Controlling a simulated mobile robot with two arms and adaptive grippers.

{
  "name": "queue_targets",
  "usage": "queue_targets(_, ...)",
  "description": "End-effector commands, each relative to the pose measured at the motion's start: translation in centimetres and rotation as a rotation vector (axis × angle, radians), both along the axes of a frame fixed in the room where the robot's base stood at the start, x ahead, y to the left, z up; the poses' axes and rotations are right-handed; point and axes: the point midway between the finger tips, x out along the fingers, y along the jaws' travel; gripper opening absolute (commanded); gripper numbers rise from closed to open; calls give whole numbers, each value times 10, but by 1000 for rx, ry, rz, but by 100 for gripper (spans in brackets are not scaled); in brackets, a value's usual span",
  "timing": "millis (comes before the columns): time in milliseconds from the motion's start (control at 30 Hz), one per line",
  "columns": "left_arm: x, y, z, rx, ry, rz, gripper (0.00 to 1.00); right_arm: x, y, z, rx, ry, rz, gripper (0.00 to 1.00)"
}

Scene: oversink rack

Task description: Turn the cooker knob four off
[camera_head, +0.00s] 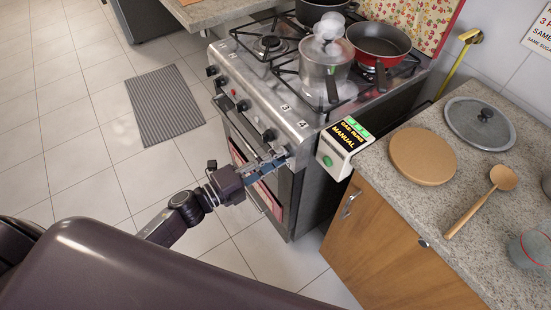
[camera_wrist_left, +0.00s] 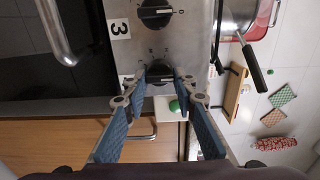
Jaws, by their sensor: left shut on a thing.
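The steel cooker (camera_head: 262,105) stands at the centre of the head view, with a row of black knobs along its front panel. My left gripper (camera_head: 281,158) is at the right end of that panel, and its fingers mostly hide knob four there. In the left wrist view, knob four (camera_wrist_left: 158,70) sits between the tips of my left gripper (camera_wrist_left: 160,80), which is shut on it. Knob three (camera_wrist_left: 155,12) is just above, beside its "3" label (camera_wrist_left: 119,28). Knob four's exact pointer angle is hard to read. My right gripper is not in view.
A lidded pot (camera_head: 325,72) with steam above it and a black-red pan (camera_head: 379,40) sit on the hob. A box marked "MANUAL" with a green button (camera_head: 328,161) is right of the knobs. The oven handle (camera_wrist_left: 57,35) runs close to the left fingers.

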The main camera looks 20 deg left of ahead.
Motion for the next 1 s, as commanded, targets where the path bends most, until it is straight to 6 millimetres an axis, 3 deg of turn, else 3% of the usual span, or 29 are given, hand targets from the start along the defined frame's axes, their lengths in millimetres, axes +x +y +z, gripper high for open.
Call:
queue_targets(333, -1, 0, -2, 7, -1, -1, 1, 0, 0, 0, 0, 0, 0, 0)
queue_targets(367, -1, 0, -2, 7, -1, -1, 27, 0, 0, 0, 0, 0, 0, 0)
queue_targets(533, -1, 0, -1, 6, -1, -1, 44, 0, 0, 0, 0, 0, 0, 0)
queue_targets(833, -2, 1, -1, 4, -1, -1, 44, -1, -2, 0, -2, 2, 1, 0)
queue_targets(1000, -18, 13, -2, 6, 1, 0, 44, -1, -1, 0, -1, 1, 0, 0)
